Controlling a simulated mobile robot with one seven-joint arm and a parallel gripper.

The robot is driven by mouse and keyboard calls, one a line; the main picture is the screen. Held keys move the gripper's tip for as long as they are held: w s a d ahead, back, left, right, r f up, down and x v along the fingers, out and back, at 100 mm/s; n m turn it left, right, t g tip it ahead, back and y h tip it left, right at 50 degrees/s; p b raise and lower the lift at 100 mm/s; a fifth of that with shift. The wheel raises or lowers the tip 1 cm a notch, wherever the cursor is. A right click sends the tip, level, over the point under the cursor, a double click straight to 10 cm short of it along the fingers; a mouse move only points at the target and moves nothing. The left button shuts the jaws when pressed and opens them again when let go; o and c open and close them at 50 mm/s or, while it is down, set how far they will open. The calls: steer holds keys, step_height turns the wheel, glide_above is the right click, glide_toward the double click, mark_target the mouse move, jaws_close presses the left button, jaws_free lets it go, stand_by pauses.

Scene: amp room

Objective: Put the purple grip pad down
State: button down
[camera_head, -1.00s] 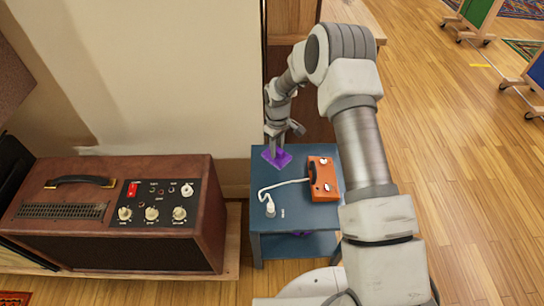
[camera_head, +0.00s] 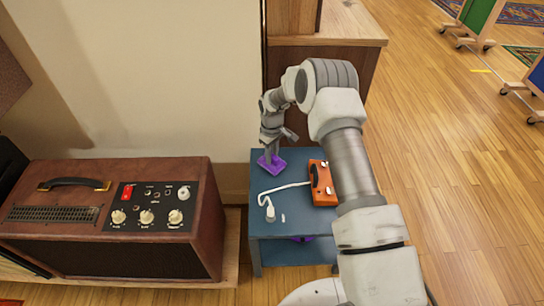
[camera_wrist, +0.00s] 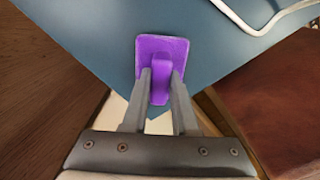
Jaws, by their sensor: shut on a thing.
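The purple grip pad (camera_wrist: 180,46) is a flat rounded square with a raised block in its middle. My gripper (camera_wrist: 160,80) is shut on that raised block in the wrist view. In the head view my gripper (camera_head: 271,154) points down with the pad (camera_head: 274,168) at the left back part of the blue table (camera_head: 290,222). The pad is at or just above the tabletop; I cannot tell whether it touches.
A brown amplifier (camera_head: 100,250) stands at left, and a wooden cabinet (camera_head: 345,55) behind.

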steer(key=shift+f, duration=0.1)
steer(key=c, duration=0.7)
jaws_free()
